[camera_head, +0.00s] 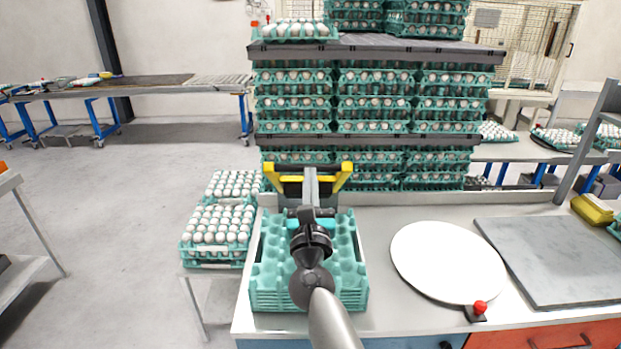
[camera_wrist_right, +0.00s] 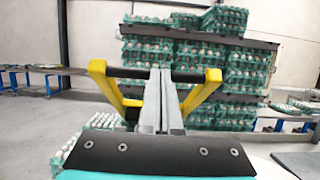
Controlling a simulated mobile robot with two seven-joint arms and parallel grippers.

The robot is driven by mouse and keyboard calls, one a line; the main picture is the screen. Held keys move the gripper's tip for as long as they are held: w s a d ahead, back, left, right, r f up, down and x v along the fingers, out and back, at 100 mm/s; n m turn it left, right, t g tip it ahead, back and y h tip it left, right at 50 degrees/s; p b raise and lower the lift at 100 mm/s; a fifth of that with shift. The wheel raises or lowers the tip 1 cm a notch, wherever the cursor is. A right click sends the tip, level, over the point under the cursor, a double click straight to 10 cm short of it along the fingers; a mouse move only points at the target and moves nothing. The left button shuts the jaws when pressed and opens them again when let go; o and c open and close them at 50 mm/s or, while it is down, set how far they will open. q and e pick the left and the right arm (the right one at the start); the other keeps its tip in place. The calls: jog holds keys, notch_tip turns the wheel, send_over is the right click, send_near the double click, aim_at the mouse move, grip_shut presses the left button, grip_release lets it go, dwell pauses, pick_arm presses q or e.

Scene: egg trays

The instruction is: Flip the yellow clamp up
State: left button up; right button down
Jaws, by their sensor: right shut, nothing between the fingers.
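The yellow clamp (camera_head: 339,178) stands at the back edge of the worktable, behind a stack of empty teal egg trays (camera_head: 266,272). It has two yellow side arms joined by a dark crossbar. In the right wrist view the clamp (camera_wrist_right: 101,84) spreads to both sides of my fingers, with its crossbar passing behind them. My right gripper (camera_head: 310,178) is shut and empty, with its fingers in front of the middle of the clamp. The fingers (camera_wrist_right: 160,78) also show in the wrist view; whether they touch the crossbar I cannot tell. My left gripper is not in view.
A tall stack of filled egg trays (camera_head: 375,110) rises behind the clamp. More filled trays (camera_head: 217,222) stand at the left. A white round plate (camera_head: 447,262), a red-knobbed lever (camera_head: 480,307) and a grey slab (camera_head: 556,259) are on the table to the right.

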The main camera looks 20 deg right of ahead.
jog(key=w+d+r+p, duration=0.2)
jog(key=w+r, duration=0.6)
jog(key=shift+w+d+r+p, duration=0.2)
jog(key=shift+w+r+p, duration=0.05)
jog(key=shift+p, duration=0.1)
dwell(1.1)
